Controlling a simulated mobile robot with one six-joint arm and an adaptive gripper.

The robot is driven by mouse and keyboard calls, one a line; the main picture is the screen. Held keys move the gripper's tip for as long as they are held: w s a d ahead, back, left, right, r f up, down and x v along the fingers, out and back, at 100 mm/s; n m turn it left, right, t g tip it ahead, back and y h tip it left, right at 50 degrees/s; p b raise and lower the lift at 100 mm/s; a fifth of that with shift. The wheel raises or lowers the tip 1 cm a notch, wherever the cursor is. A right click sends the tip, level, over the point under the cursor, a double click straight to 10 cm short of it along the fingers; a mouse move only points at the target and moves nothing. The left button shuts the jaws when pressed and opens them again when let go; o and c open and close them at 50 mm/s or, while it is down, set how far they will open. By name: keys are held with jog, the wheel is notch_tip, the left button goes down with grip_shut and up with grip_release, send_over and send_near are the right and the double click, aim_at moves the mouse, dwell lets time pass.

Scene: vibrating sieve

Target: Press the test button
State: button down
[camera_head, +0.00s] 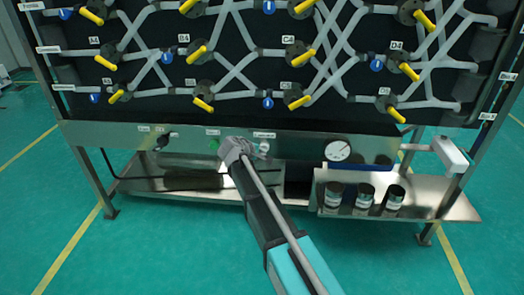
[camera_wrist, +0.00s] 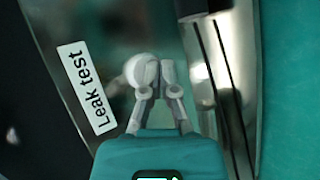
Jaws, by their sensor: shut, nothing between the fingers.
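In the wrist view, the label "Leak test" (camera_wrist: 85,88) is on the metal strip. Beside it a pale round button (camera_wrist: 138,72) shows at the left of my fingertips, partly hidden behind them. My gripper (camera_wrist: 163,78) is shut and empty, its tips close to the button. I cannot tell whether they touch it. In the head view, my gripper (camera_head: 240,149) is in front of the control strip (camera_head: 300,149). A pale round button (camera_head: 264,147) under a white label shows just to its right.
A green button (camera_head: 214,144) and a dark knob (camera_head: 162,143) are to the left on the strip. A dial gauge (camera_head: 338,150) is to the right. Pipes with yellow-handled valves (camera_head: 194,53) fill the panel above. Several jars (camera_head: 365,196) stand on the lower shelf (camera_head: 440,204).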

jog(key=shift+s, duration=2.95)
jog(key=shift+a, duration=0.1)
jog(key=s+d+f+m+g+y+p, duration=0.1)
jog(key=s+d+f+m+g, duration=0.15)
jog(key=s+d, duration=0.4)
jog(key=s+d+f+m+g+y+p, duration=0.1)
jog(key=s+d+f+m+g, duration=0.2)
jog(key=d, duration=0.7)
jog(key=s+d+m+g+y+p, duration=0.2)
jog(key=s+d+m+g+y, duration=0.35)
jog(key=s, duration=0.75)
notch_tip(320, 180, up, 39)
jog(key=m+t+p, duration=0.1)
jog(key=p, duration=3.7)
jog(key=shift+s+d+t+h, duration=0.2)
jog(key=shift+d+t+h, duration=0.15)
jog(key=shift+d, duration=0.1)
